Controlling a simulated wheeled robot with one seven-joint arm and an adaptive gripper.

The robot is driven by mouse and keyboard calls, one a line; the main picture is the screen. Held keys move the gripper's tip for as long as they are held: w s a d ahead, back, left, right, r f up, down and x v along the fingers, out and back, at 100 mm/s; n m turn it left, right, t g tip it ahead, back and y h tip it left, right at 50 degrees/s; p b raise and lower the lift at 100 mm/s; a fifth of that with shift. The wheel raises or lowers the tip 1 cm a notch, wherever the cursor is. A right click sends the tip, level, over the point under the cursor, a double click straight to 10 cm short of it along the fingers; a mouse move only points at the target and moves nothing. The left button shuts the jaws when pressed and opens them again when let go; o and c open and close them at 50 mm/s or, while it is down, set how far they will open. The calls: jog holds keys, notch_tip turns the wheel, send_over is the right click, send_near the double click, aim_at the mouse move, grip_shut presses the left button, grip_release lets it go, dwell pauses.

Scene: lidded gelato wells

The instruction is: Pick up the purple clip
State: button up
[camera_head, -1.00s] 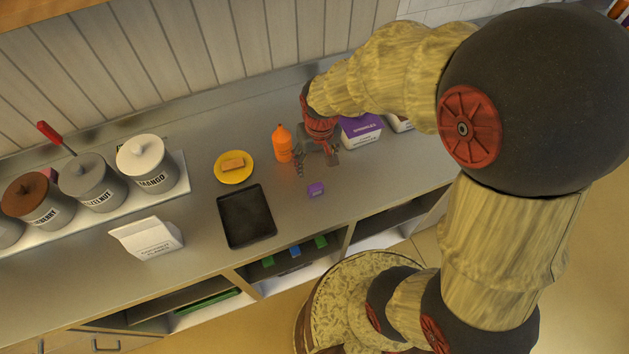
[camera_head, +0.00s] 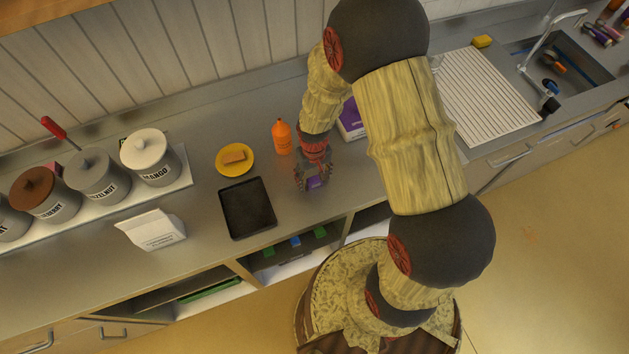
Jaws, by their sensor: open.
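The purple clip (camera_head: 315,183) is a small purple block on the steel counter, right of the black tray. My gripper (camera_head: 313,186) points down over it, with one finger at the clip's left and one at its right. The fingers are open. The clip is partly hidden by the gripper, and I cannot tell whether the fingers touch it.
The black tray (camera_head: 247,208) lies just left of my gripper. An orange bottle (camera_head: 282,137) and a yellow plate (camera_head: 235,160) with a brown block stand behind. A purple-topped box (camera_head: 350,120) is behind my arm. The counter's front edge (camera_head: 335,218) is close.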

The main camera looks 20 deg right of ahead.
jog(key=shift+f, duration=0.35)
jog(key=shift+c, duration=0.7)
jog(key=c, duration=0.7)
jog(key=shift+c, duration=0.4)
